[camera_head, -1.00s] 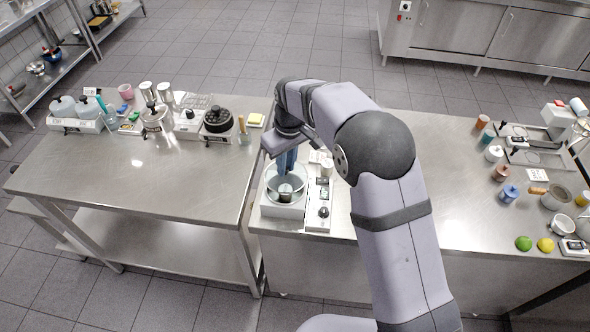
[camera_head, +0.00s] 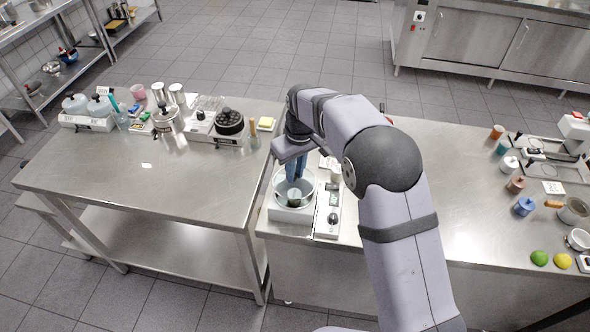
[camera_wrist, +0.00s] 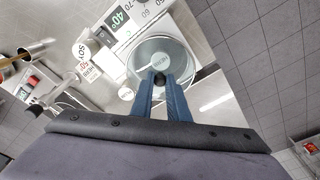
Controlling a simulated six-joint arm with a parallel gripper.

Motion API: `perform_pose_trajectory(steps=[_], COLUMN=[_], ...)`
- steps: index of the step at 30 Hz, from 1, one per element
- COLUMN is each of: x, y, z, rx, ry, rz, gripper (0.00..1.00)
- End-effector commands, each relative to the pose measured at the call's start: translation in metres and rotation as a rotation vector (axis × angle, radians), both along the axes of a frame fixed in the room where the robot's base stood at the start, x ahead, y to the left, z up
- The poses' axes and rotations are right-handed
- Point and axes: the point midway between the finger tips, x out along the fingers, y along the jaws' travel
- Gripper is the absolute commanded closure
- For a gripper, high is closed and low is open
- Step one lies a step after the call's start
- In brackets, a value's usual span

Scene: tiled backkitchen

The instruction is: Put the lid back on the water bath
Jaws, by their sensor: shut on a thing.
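My gripper (camera_wrist: 160,80) is shut on the dark knob of a round, clear-looking lid (camera_wrist: 147,50). Its blue fingers point down over the water bath. The water bath (camera_head: 290,215) is a white box with a round basin, near the left front corner of the right bench. My gripper also shows from the side in the head view (camera_head: 296,180). A round label reading HERB shows in the wrist view, inside the disc's outline. The lid overlaps the basin, but I cannot tell whether it rests on the rim or hangs just above it.
A grey-white device with a knob (camera_head: 327,218) stands close to the bath's right side. My arm hides part of the right bench.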

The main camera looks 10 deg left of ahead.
Motion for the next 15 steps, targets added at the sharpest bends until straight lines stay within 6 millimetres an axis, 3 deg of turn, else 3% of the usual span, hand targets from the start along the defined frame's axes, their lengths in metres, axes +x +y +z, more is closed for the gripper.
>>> perform_pose_trajectory(steps=[4, 15], x=[0.0, 0.0], y=[0.0, 0.0], z=[-0.017, -0.034], rx=[0.0, 0.0], ry=[0.0, 0.0], rz=[0.0, 0.0], gripper=[1.0, 1.0])
